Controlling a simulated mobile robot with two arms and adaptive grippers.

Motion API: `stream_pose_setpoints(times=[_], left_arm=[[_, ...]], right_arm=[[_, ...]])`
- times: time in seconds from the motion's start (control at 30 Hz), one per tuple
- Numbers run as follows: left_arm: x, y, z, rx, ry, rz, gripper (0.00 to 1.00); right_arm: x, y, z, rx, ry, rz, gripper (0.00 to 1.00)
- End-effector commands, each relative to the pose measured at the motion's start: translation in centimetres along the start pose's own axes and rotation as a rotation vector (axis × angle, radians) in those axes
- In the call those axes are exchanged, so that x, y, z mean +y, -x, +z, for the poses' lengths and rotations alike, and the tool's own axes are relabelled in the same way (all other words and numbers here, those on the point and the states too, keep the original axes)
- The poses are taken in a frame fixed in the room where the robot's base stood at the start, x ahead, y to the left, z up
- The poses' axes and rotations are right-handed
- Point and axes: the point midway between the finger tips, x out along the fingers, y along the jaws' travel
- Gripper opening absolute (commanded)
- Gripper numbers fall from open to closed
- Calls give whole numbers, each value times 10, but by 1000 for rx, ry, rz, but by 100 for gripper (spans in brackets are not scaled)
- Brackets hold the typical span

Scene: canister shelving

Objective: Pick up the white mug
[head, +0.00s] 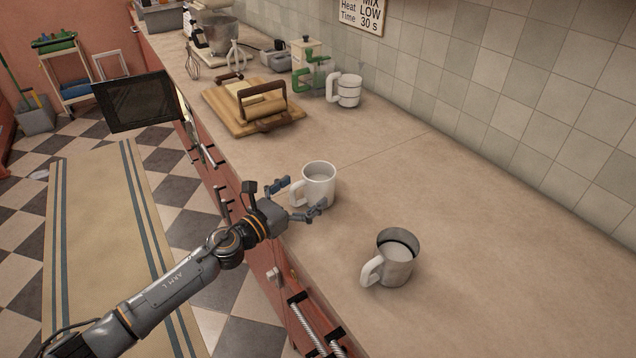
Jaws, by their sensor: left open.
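A white mug (319,186) stands upright on the counter, its handle toward the lower left. My left gripper (304,198) is open beside the mug. One finger reaches toward the mug's left side near the handle, and the other lies in front of its base. I cannot tell whether either finger touches it. A second mug (396,262), metal-grey with a white handle, stands upright nearer, at the lower right. My right gripper is not in view.
The counter (480,230) is clear right of the mugs, up to the tiled wall. Farther back are a wooden board (225,112) with a rolling pin, a white handled canister (347,91), a green-handled item (313,75) and a mixer bowl (216,37). Drawer handles line the counter front.

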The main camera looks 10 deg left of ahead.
Motion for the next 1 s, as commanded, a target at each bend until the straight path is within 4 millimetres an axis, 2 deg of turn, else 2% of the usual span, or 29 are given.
stream_pose_setpoints(times=[0.17, 0.4, 0.5, 0.77, 1.0], left_arm=[[1, -12, 2, -1, 3, 1, 100], [6, -46, 4, -2, 3, 2, 100], [5, -54, 3, -1, 2, 0, 100], [6, -56, 2, 0, 1, 1, 100], [6, -56, 2, 0, 1, 1, 53]], right_arm=[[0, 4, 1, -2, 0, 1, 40], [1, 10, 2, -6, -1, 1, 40], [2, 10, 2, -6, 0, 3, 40], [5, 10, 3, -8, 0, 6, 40], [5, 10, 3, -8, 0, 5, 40]])
